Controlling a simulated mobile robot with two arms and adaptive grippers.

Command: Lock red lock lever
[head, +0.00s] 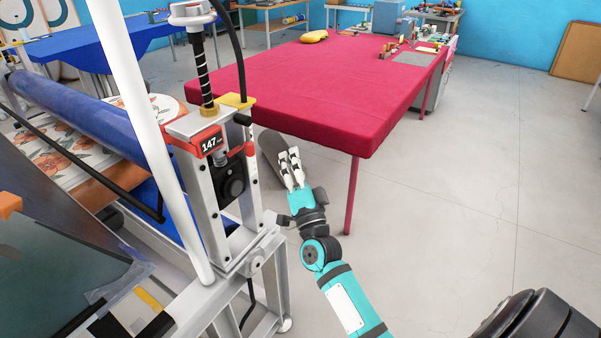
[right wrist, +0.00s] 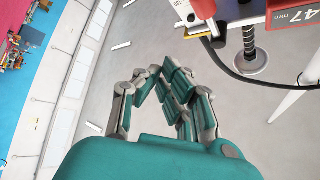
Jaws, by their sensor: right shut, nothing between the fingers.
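A machine column (head: 230,190) of pale metal stands left of centre in the head view, with a red-framed display (head: 210,143) reading 147. A small red part (head: 250,148), which looks like the lock lever, is on the column's right side; its exact position is hard to tell. My right gripper (head: 287,158) is just right of it, apart from it, fingers pointing up and shut with nothing between them. In the right wrist view the closed fingertips (right wrist: 160,72) are over bare floor, and the red-framed display (right wrist: 290,14) is at upper right. My left gripper is not in view.
A dark grey rounded plate (head: 270,150) shows close behind my right gripper. A red-covered table (head: 320,85) stands beyond. A blue roll (head: 85,118) and floral fabric (head: 60,160) lie left of the column. A black cable (head: 238,40) hangs by the spindle.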

